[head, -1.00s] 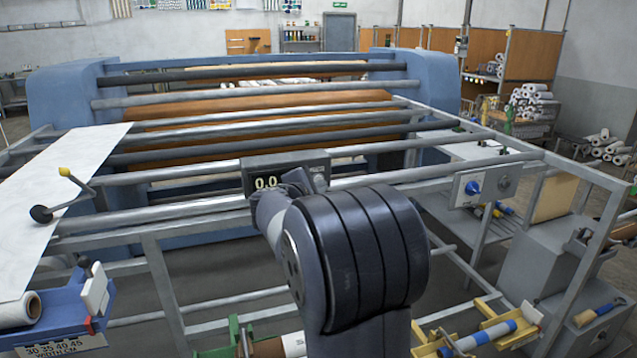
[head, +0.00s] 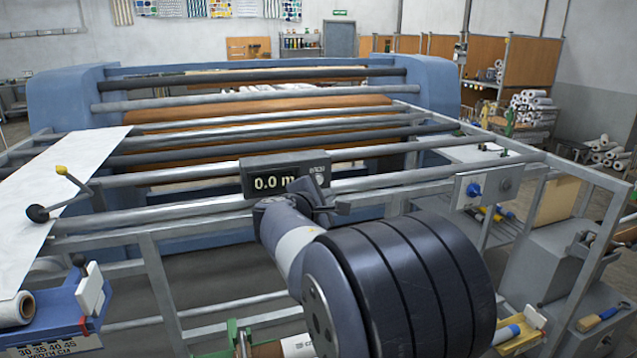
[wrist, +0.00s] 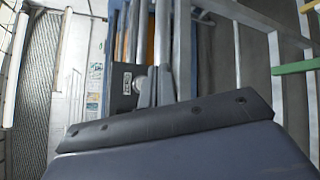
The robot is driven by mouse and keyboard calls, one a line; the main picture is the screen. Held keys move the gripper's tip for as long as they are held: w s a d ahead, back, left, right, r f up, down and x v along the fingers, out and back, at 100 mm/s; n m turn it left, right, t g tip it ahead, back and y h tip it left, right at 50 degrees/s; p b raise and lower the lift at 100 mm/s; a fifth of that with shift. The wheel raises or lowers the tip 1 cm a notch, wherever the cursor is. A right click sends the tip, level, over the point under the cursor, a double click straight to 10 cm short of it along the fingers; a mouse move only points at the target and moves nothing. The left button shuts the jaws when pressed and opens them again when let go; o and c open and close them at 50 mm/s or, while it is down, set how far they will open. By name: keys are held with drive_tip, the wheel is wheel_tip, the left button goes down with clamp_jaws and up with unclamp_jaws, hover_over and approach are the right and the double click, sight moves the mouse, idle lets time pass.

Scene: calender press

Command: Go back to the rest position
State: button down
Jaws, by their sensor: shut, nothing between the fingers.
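My gripper (head: 325,203) shows in the head view beyond my large dark arm joint, in front of the machine's front rollers and just below the counter box (head: 262,176) that reads "0.0 m". It is shut and holds nothing. My arm hides part of it. In the wrist view the dark gripper fingers (wrist: 152,88) lie close together beside the counter box (wrist: 122,86), with my wrist housing filling the bottom.
The blue calender press (head: 70,95) with long rollers fills the middle. A white sheet (head: 75,185) runs over its left side. A blue width-scale block (head: 50,318) is at lower left. A control box (head: 487,189) and grey cabinets (head: 545,255) stand right.

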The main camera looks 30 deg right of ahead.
idle(0.4)
drive_tip(key=shift+s+a+p, duration=0.25)
drive_tip(key=shift+s+p, duration=0.05)
drive_tip(key=shift+s, duration=0.65)
drive_tip(key=shift+s+a+p, duration=0.2)
drive_tip(key=shift+s+p, duration=0.05)
drive_tip(key=shift+s, duration=0.65)
drive_tip(key=shift+w, duration=0.15)
